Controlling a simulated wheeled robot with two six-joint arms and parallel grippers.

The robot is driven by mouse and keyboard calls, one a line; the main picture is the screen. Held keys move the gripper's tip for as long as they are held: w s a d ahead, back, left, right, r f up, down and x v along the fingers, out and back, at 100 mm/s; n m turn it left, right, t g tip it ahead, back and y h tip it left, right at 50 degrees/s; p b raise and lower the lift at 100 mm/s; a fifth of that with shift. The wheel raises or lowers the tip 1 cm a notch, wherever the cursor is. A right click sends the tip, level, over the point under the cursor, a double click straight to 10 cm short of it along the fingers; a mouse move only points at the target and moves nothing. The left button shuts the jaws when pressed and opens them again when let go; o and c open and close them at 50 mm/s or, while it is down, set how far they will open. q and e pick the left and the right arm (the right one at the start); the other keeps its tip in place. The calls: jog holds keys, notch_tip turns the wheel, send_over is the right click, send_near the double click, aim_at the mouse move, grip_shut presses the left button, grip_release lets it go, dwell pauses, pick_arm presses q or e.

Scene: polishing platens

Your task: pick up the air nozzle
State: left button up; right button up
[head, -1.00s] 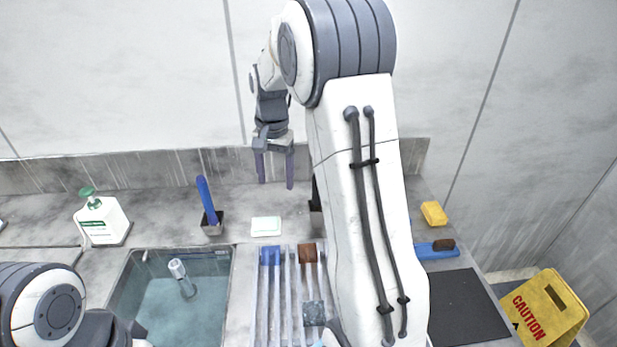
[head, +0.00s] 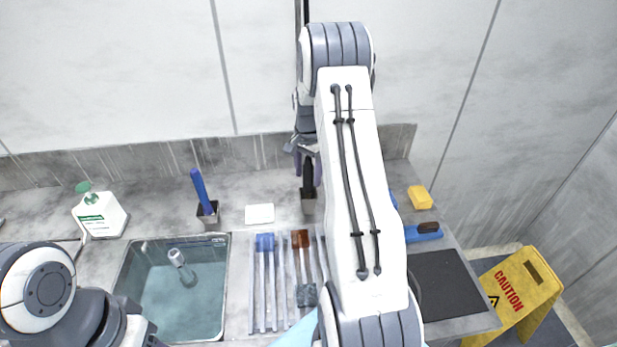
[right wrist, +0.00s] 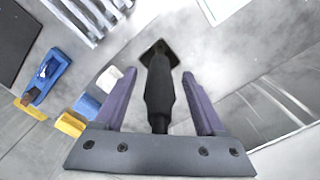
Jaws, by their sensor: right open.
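The air nozzle, a black handle-like piece (head: 308,175), stands upright in a small grey holder (head: 308,203) at the back of the counter. In the right wrist view the black nozzle (right wrist: 159,92) runs between my two purple fingers, with a square dark base at its far end. My right gripper (head: 308,178) is open, pointing down with a finger on either side of the nozzle. It also shows in the right wrist view (right wrist: 159,75), with gaps visible between each finger and the nozzle. My left arm shows at the lower left, but its gripper is out of view.
A blue-handled tool (head: 201,188) in a holder and a white block (head: 259,213) stand left of the nozzle. A sink (head: 226,290), slotted rack (head: 252,300) and soap bottle (head: 98,215) are nearby. A yellow sponge (head: 420,197) and dark mat (head: 450,285) lie right.

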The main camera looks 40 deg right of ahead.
jog(key=shift+f, duration=0.8)
grip_shut()
